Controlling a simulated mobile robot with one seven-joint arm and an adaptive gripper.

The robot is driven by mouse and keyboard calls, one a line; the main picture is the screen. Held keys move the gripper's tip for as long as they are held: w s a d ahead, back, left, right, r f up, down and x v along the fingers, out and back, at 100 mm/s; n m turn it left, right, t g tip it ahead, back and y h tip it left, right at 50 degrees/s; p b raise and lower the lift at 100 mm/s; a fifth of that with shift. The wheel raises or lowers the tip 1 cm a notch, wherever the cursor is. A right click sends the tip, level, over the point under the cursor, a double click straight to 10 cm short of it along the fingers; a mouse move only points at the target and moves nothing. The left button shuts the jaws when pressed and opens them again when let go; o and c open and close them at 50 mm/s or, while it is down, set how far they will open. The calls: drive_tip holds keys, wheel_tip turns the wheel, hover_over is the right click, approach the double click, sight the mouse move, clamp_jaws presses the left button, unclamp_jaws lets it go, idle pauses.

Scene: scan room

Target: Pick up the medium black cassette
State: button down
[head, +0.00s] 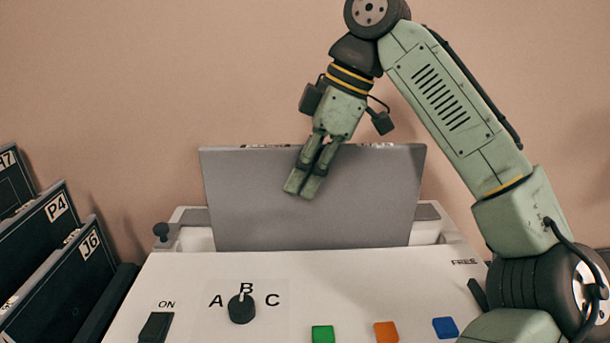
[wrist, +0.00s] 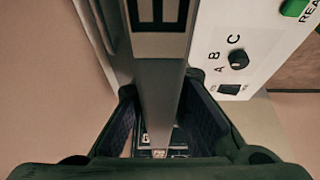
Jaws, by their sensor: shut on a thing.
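A wide flat cassette (head: 370,200) stands upright in the white machine. Its face towards the head camera is plain grey, not black. In the wrist view, my gripper (wrist: 165,120) is shut on the cassette (wrist: 159,85), whose narrow grey edge runs between the two dark finger pads. A dark marking shows on that edge at the top of the wrist view. The cassette's far side and lower end are hidden.
The white machine (head: 280,263) has an A/B/C knob (head: 242,309), an ON switch (head: 156,327) and green, orange and blue buttons. Black cassettes labelled P4 (head: 30,235), J6 (head: 60,290) and one ending in 7 (head: 14,180) stand at the left. A wall is behind.

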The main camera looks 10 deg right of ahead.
sight(294, 146)
wheel_tip(294, 146, up, 8)
drive_tip(key=p, duration=0.9)
drive_tip(key=shift+r, duration=0.2)
wheel_tip(294, 146, up, 8)
drive_tip(key=shift+r+b, duration=0.2)
drive_tip(key=shift+b, duration=0.1)
